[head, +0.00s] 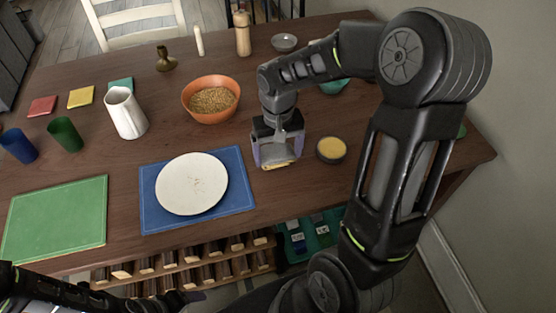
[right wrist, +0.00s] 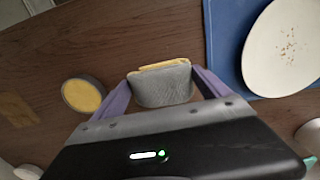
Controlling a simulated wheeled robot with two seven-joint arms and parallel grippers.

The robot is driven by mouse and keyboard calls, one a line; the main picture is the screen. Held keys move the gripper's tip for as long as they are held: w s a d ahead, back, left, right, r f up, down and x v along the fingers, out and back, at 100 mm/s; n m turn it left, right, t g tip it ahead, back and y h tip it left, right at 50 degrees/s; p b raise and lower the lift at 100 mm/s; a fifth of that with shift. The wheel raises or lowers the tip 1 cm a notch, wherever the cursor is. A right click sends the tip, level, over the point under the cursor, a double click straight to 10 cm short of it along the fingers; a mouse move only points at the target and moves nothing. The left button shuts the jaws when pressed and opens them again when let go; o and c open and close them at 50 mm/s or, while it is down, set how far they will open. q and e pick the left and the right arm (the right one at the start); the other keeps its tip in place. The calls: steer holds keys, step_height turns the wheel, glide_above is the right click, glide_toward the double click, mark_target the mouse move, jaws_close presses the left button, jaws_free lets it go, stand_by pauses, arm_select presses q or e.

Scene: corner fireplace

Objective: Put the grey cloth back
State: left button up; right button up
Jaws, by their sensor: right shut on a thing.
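My right gripper (head: 279,164) is over the table to the right of the blue mat. In the right wrist view its two purple fingers are shut on a grey, fabric-looking piece with a yellow upper edge, which I take for the grey cloth (right wrist: 163,87). In the head view the cloth is mostly hidden by the gripper; a little yellow shows at the fingertips. I cannot tell whether the cloth touches the table. My left arm crosses the lower left; its gripper end (head: 188,297) is dark and too unclear to read.
A dark bowl with yellow contents (head: 331,149) stands just right of the gripper. A white plate (head: 192,184) sits on the blue mat (head: 150,215). An orange bowl of grain (head: 211,98) stands behind. A yellowish patch (right wrist: 18,110) lies on the tabletop.

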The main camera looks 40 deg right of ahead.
mark_target(278, 162)
steer(key=shift+f, duration=1.9)
steer(key=shift+f, duration=0.1)
steer(key=o, duration=1)
